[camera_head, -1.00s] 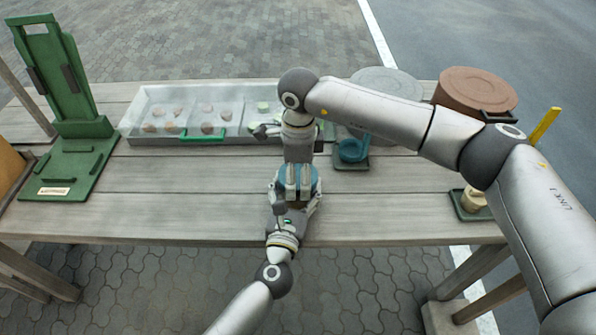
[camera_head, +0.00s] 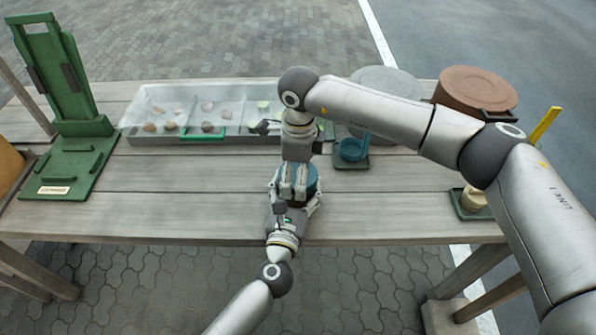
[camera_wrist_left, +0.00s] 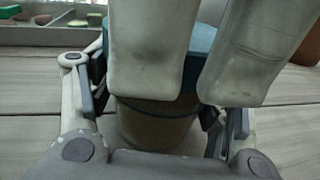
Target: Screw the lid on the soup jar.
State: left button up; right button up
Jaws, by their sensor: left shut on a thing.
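The soup jar (camera_wrist_left: 150,128), tan-brown, stands at the front of the table and shows best in the left wrist view. The blue lid (camera_head: 312,178) is on top of it and shows also in the left wrist view (camera_wrist_left: 199,48). My left gripper (camera_head: 293,204) is shut on the jar from the front, with a finger at either side. My right gripper (camera_head: 293,184) reaches down from above at the lid. Its two pale fingers (camera_wrist_left: 200,60) hide much of the lid, so I cannot tell whether they grip it. How the lid sits on the rim is hidden.
A clear-lidded tray (camera_head: 220,137) of small pieces lies behind. A green stand (camera_head: 75,160) is at left. A blue cup on a small tray (camera_head: 352,150), a grey round pot (camera_head: 385,80) and a brown pot (camera_head: 475,88) are at right. The left-middle table is clear.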

jog(key=shift+r, duration=0.1)
notch_tip(320, 180, up, 12)
dwell(0.5)
jog(key=shift+d, duration=0.1)
pick_arm(q)
jog(key=o, duration=2)
jog(key=shift+o, duration=0.2)
jog(key=s+a, duration=0.2)
jog(key=s, duration=0.9)
jog(key=shift+s+a, duration=0.2)
jog(key=shift+s, duration=0.2)
